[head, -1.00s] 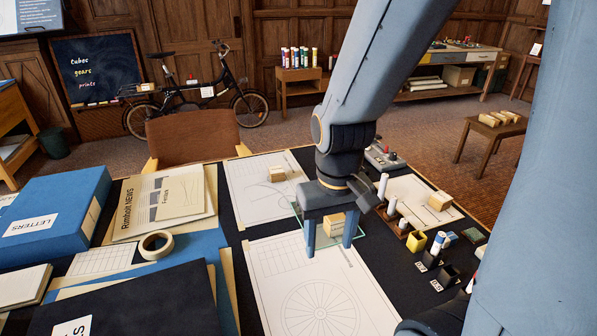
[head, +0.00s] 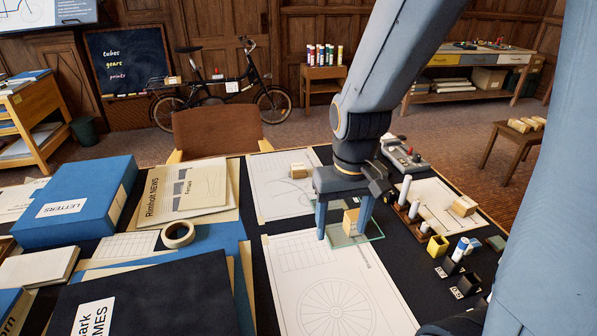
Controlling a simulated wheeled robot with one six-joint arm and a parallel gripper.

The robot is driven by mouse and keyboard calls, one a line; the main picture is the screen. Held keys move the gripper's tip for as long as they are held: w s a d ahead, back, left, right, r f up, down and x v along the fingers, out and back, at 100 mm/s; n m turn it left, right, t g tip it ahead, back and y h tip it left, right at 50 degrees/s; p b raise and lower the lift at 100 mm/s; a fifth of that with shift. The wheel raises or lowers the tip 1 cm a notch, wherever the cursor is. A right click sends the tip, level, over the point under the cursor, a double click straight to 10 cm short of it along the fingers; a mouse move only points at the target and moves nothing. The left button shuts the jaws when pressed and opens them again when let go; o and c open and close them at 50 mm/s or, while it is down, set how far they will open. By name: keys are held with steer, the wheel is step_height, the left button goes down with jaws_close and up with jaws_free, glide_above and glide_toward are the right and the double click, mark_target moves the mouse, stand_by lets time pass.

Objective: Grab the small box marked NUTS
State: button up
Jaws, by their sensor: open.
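Three small tan boxes show on the drafting table, and I cannot read a marking on any of them. One box (head: 351,222) is on a clear glass plate (head: 372,236), in line with the space between my fingers. The second box (head: 299,170) lies on a drawing sheet behind and left of my gripper. The third box (head: 464,205) lies on a sheet to the right. My gripper (head: 342,235) is open, pointing down, with its two blue fingers on either side of the first box in the picture. I cannot tell whether they touch it.
Upright cylinders in a wooden rack (head: 410,213) stand right of my gripper. A tape roll (head: 178,234), folders and a blue LETTERS box (head: 80,205) fill the left. A wheel drawing (head: 325,265) lies flat in front.

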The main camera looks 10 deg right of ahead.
steer(key=w+f+t, duration=0.2)
steer(key=w, duration=2)
steer(key=t+b, duration=0.1)
steer(key=t, duration=0.1)
glide_toward(298, 166)
steer(key=x, duration=0.2)
steer(key=shift+w+f, duration=0.5)
steer(key=shift+w, duration=0.05)
steer(key=shift+p+x, duration=0.85)
steer(key=shift+x, duration=2.6)
steer(key=shift+s+d, duration=0.1)
steer(key=shift+s, duration=0.1)
steer(key=c, duration=1.1)
